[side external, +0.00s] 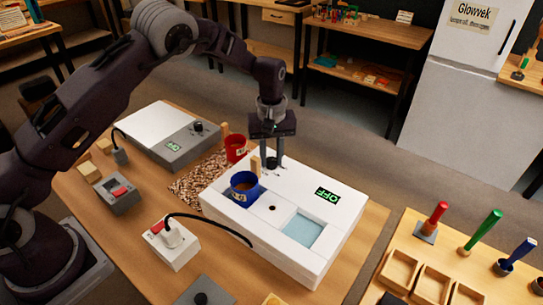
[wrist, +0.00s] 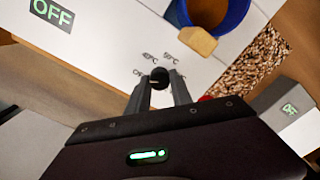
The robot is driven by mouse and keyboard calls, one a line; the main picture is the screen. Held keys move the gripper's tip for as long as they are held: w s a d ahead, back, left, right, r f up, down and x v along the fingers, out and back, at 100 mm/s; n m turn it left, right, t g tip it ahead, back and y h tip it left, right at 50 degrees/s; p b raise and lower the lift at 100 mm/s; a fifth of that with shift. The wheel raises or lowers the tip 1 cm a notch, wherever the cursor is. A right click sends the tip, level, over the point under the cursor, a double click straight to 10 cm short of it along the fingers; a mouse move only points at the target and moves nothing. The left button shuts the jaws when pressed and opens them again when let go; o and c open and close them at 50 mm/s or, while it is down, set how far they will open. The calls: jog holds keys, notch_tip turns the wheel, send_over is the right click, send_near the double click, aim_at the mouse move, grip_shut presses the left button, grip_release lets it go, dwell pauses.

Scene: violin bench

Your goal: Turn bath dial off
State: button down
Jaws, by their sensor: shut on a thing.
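The white bath (side external: 300,250) stands on the wooden bench, with a pool of light-blue liquid in its square well. Its green-lit display (side external: 327,194) reads OFF, also in the wrist view (wrist: 52,12). The black bath dial (wrist: 159,76) is on the bath's top, with small temperature marks printed around it. My gripper (side external: 272,162) points down from above, and its fingers are shut on the dial, one on each side. The fingers partly cover the dial in both views, and I cannot tell exactly which mark it points to.
A blue pot (side external: 245,188) of brown liquid with a wooden handle sits in the bath, close to my fingers. A red cup (side external: 236,148) stands behind it. A grey hotplate (side external: 175,135), a white switch box (side external: 175,243) and its black cable lie to the left.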

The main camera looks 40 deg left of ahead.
jog(key=shift+r, duration=0.1)
dwell(0.3)
jog(key=c, duration=1.1)
grip_release()
jog(key=shift+c, duration=0.2)
